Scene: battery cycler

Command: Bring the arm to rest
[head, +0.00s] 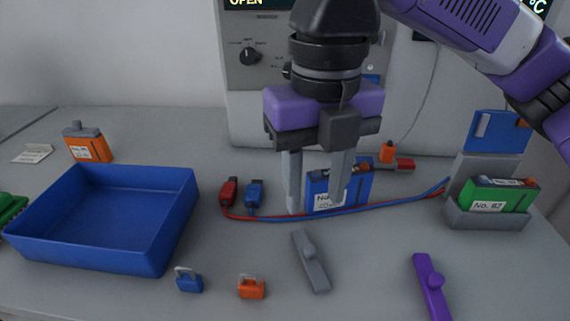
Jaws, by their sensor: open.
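My gripper (318,190) hangs down at the middle of the bench, its two pale fingers apart. A blue battery labelled "No." (358,184) stands at the fingers, with one finger in front of it and the other near its left side. Part of its label is hidden by a finger. I cannot tell whether the fingers touch it. My purple and grey arm (470,35) reaches in from the upper right.
A blue tray (184,205) stands at left. Red and blue clips (229,191) with cables lie behind the front tools, a grey (311,262) and a purple one (430,287). A green battery (498,195) sits in a grey holder at right. Small padlocks (189,282) lie in front.

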